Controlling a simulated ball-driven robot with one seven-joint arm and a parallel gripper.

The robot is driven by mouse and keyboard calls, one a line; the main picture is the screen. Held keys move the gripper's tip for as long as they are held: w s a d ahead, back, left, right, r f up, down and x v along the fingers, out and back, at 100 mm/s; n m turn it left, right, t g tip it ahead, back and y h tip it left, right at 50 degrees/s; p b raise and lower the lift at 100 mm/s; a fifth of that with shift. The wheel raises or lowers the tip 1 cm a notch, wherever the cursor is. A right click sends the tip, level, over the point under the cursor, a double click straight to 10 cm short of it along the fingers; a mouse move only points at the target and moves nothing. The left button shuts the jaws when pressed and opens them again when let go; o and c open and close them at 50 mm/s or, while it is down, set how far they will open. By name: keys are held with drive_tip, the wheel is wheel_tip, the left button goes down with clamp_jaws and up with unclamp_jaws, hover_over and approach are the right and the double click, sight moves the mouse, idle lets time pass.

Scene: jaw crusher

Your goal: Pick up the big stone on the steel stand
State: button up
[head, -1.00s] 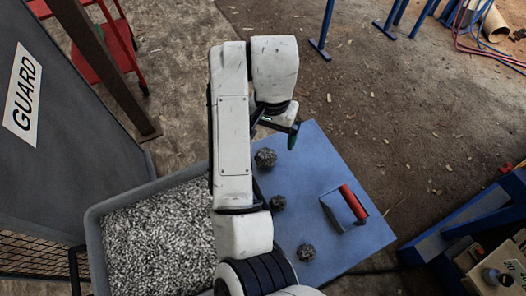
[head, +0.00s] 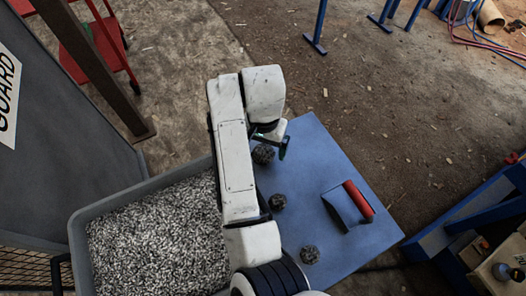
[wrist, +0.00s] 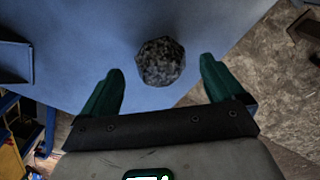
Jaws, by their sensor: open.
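Three dark grey stones lie on the blue top of the steel stand (head: 330,155). The big stone (head: 263,154) is the farthest one, near the stand's far left edge. A second stone (head: 278,202) lies nearer, and a third stone (head: 309,254) nearer still. My gripper (head: 284,150) is above the big stone's far side in the head view, partly hidden by my arm. In the wrist view, the big stone (wrist: 161,61) sits ahead of and between the two green fingers of my gripper (wrist: 164,90). The fingers are spread, empty and apart from it.
A block with a red handle (head: 358,197) stands on the right of the stand. A grey bin of gravel (head: 80,236) adjoins the stand's left. A dark guard panel (head: 60,130) and a red cart (head: 95,50) are at the left. Blue steelwork (head: 470,215) is at the right.

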drive_tip(key=shift+f, duration=1.35)
drive_tip(key=shift+c, duration=0.3)
drive_tip(key=c, duration=1.2)
drive_tip(key=shift+c, duration=0.6)
drive_tip(key=shift+r, duration=0.2)
